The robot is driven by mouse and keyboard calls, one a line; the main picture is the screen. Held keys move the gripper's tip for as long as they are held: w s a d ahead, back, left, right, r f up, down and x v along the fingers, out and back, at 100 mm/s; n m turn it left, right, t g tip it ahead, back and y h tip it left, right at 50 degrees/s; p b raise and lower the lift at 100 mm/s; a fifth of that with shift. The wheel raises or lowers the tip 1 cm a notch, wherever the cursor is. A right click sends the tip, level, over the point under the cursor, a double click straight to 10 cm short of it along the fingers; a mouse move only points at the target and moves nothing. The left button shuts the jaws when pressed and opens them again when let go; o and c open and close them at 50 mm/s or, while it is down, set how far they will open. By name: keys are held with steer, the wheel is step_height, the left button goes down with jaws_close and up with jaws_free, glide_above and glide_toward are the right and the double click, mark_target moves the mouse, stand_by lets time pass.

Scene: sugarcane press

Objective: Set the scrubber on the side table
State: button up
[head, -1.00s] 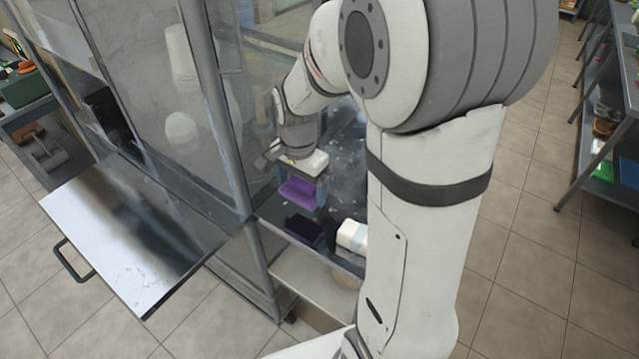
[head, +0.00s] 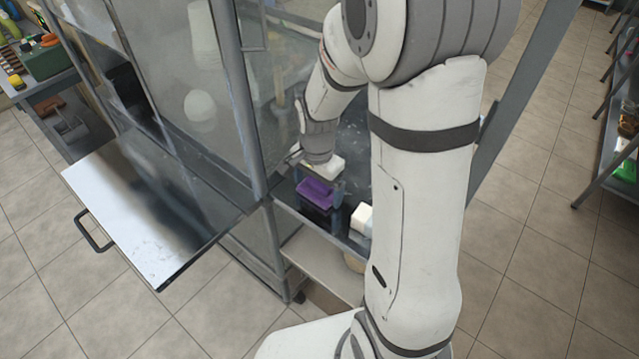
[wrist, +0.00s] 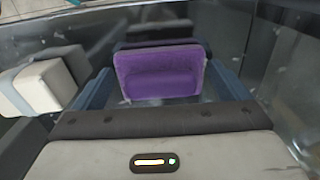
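The purple scrubber (head: 316,192) is between the two fingers of my gripper (head: 320,184), just above or on a dark, glossy tabletop (head: 351,150) beside the glass-walled press cabinet. In the wrist view the scrubber (wrist: 160,72) spans the space between the blue fingertips (wrist: 160,80), and its sides appear to meet them. A dark reflection shows close to the scrubber's lower edge. I cannot tell whether it touches the surface. My arm hides part of the tabletop.
A white block (head: 362,218) stands on the same surface near its front edge; it also shows at left in the wrist view (wrist: 42,86). A shiny metal panel (head: 150,215) juts out at left. A lower shelf (head: 318,262) lies beneath the tabletop.

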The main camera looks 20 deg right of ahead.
mark_target(317, 184)
steer(key=shift+o, duration=0.3)
steer(key=shift+r, duration=0.5)
step_height(317, 184, up, 11)
steer(key=s+d+r+n+t, duration=0.1)
steer(key=s+r+n+t, duration=0.2)
steer(key=s+n, duration=0.7)
steer(key=s+r, duration=0.1)
steer(key=s, duration=0.3)
steer(key=shift+d+n, duration=0.2)
steer(key=shift+n, duration=0.2)
steer(key=shift+s, duration=0.15)
